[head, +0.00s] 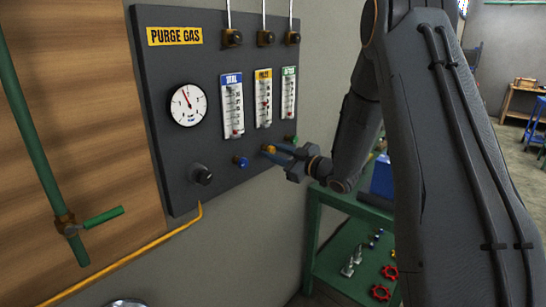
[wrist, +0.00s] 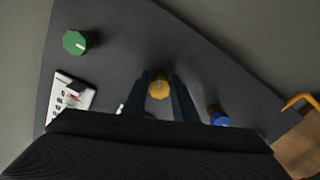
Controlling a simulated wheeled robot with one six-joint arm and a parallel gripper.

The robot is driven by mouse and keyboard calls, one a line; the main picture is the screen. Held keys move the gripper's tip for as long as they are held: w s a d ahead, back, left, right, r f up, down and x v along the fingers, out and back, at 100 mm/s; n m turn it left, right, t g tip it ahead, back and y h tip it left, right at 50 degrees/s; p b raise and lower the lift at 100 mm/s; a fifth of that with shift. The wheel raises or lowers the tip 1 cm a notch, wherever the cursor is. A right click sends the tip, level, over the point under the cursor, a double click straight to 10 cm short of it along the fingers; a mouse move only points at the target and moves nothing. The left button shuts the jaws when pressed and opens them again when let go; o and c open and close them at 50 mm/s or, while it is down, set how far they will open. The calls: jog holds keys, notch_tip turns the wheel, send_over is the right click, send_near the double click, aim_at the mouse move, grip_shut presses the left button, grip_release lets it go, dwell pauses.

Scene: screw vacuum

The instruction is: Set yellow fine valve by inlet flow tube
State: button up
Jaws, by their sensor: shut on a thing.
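The yellow fine valve knob (head: 268,149) is on the lower part of the dark purge gas panel, below the flow tubes. My gripper (head: 274,152) is shut on it, coming from the right. In the wrist view the yellow knob (wrist: 159,88) sits between the two fingertips (wrist: 160,93), with a pale mark on its face. The flow tube with the yellow label (head: 264,98) is the middle of three; its small label text is hard to read. A red float shows around its middle, but the exact reading is too small to tell.
A blue knob (head: 240,161) is left of the yellow one, and a green knob (head: 291,140) is right. A gauge (head: 188,105) and a black knob (head: 202,174) are farther left. A green shelf table (head: 345,203) with red handwheels (head: 381,292) stands below right.

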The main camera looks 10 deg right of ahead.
jog(key=shift+n+b, duration=0.35)
jog(key=shift+n, duration=0.25)
jog(key=o, duration=1)
jog(key=shift+o, duration=0.2)
jog(key=b+v, duration=0.2)
jog(key=v, duration=0.5)
jog(key=shift+s+d, duration=0.25)
jog(key=shift+s, duration=0.05)
